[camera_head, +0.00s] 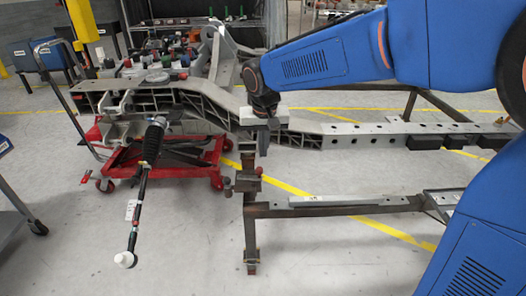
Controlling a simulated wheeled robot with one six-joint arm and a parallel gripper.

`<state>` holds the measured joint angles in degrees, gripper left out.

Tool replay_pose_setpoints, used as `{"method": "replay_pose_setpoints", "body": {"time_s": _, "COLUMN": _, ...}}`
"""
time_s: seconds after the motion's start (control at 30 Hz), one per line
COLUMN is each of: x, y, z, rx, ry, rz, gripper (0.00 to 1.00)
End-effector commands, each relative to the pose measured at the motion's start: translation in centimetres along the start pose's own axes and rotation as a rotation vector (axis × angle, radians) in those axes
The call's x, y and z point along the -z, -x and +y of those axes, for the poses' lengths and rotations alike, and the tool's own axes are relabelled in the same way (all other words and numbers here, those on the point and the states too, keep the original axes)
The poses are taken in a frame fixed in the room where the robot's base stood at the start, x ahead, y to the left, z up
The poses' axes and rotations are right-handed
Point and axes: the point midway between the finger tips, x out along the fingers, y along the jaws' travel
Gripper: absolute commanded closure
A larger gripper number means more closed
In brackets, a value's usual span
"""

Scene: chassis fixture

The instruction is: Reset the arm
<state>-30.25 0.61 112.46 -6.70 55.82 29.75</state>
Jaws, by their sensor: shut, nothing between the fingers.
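My gripper (263,116) hangs down from the end of my blue arm, which reaches in from the right. It is in front of the grey chassis frame (345,136), near the middle of the picture. The gripper is shut and nothing shows held in it. The fingertips are small in the view, and I cannot tell whether they touch the chassis.
The chassis rests over a red wheeled cart (203,165) at left and a brown metal stand (250,225) below. A black shaft with a white end (124,259) juts toward me. A trolley (22,215) stands at far left.

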Motion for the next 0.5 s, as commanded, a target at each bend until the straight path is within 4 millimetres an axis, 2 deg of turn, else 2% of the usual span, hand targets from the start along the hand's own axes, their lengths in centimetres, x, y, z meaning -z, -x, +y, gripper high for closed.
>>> {"method": "replay_pose_setpoints", "body": {"time_s": 0.27, "x": -0.2, "y": 0.2, "z": 0.5, "rx": 0.001, "ry": -0.002, "rz": 0.002, "gripper": 1.0}}
{"method": "replay_pose_setpoints", "body": {"time_s": 0.37, "x": -1.0, "y": 1.1, "z": 2.2, "rx": 0.004, "ry": -0.007, "rz": 0.011, "gripper": 1.0}}
{"method": "replay_pose_setpoints", "body": {"time_s": 0.5, "x": -3.1, "y": 2.7, "z": 6.1, "rx": 0.008, "ry": -0.017, "rz": 0.027, "gripper": 1.0}}
